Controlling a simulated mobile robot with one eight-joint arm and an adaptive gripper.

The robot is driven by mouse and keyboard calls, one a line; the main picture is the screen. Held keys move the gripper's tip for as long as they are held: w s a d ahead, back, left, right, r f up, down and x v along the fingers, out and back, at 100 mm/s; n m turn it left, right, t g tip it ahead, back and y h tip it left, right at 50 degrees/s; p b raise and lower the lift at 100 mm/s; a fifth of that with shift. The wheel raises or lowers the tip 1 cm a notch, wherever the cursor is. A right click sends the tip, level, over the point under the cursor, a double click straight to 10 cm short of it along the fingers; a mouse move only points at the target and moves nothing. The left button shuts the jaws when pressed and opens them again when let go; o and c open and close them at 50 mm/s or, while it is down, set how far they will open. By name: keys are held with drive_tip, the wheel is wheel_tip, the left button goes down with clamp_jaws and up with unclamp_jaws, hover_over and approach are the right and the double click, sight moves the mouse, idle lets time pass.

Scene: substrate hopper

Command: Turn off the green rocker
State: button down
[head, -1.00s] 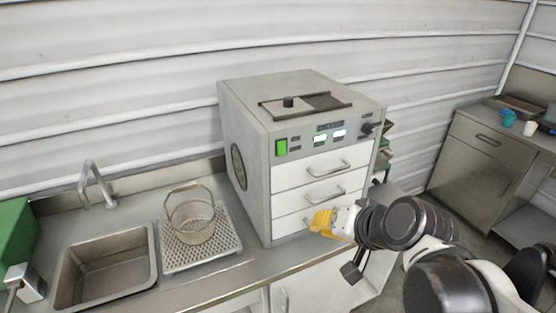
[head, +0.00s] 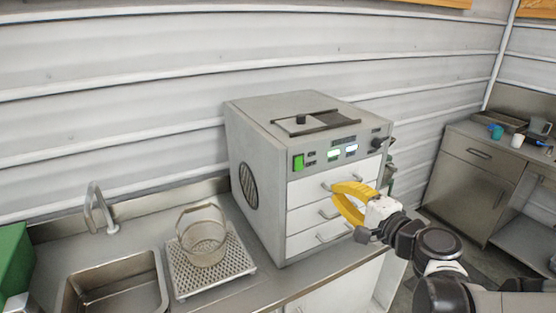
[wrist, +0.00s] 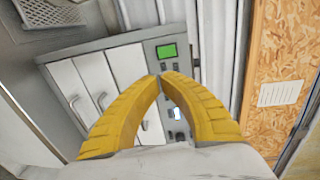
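The green rocker (head: 299,162) is on the left of the front panel of the grey machine (head: 262,150). It also shows as a green rectangle in the wrist view (wrist: 166,51), above and just beyond my fingertips. My gripper (head: 338,190) has yellow fingers and is in front of the drawers, below and right of the rocker, not touching it. In the wrist view the yellow fingertips (wrist: 161,76) meet or nearly meet, with nothing seen between them. I cannot tell the rocker's tilt.
White drawers with handles (head: 330,212) are below the panel. A wire basket (head: 203,240) stands on a perforated tray (head: 182,282) beside a sink (head: 115,285). A dark knob (head: 376,143) sits at the panel's right. The space before the panel is free.

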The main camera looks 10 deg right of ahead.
sight(302, 169)
drive_tip(key=b+x, duration=0.2)
drive_tip(key=x, duration=1.2)
drive_tip(key=shift+b, duration=0.35)
drive_tip(key=shift+w+a+f, duration=0.1)
drive_tip(key=shift+w+a, duration=0.05)
drive_tip(key=shift+w, duration=0.15)
